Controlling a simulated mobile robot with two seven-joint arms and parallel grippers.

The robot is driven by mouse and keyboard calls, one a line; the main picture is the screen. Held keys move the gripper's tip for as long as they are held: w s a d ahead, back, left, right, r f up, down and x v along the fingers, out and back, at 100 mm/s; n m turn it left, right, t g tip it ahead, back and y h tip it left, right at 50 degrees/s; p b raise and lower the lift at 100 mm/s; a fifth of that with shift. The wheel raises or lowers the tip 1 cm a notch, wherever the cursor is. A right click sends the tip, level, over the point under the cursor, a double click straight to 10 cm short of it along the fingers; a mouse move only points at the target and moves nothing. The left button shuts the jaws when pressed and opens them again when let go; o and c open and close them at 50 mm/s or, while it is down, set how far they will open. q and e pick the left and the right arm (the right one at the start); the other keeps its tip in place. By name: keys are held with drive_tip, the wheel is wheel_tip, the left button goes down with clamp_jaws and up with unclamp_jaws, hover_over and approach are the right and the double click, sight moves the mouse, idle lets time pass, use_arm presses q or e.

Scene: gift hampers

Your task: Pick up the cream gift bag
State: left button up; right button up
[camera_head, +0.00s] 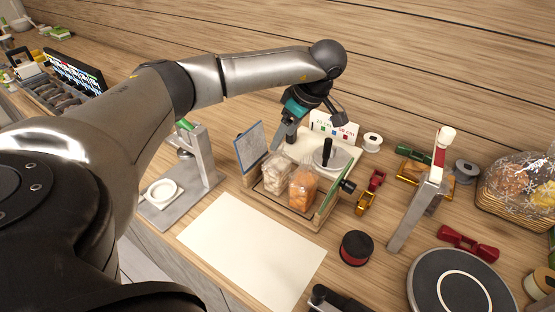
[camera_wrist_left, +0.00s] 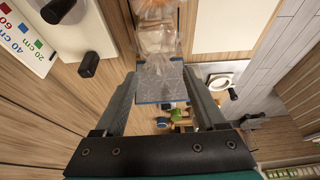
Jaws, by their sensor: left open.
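The cream gift bag (camera_head: 276,171) is a clear bag with pale contents, standing upright in a wooden tray (camera_head: 297,217) at the middle of the head view. An orange-filled clear bag (camera_head: 303,189) stands beside it on the right. My left gripper (camera_head: 283,141) is open just above and behind the cream bag. In the left wrist view the cream bag (camera_wrist_left: 157,42) shows beyond the open fingers of the gripper (camera_wrist_left: 158,76), its clear top between them; nothing looks gripped. My right gripper is not in view.
A blue panel (camera_head: 249,147) stands at the tray's left and a green-edged panel (camera_head: 336,190) at its right. A scale with a black post (camera_head: 327,152) sits behind. A white sheet (camera_head: 250,250) lies in front. A dark red spool (camera_head: 356,248) stands at right.

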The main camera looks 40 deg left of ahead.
sight(277, 175)
use_arm(q)
drive_tip(key=x, duration=0.5)
drive_tip(key=shift+w, duration=0.15)
drive_tip(key=shift+r, duration=0.1)
clamp_jaws()
idle(1.1)
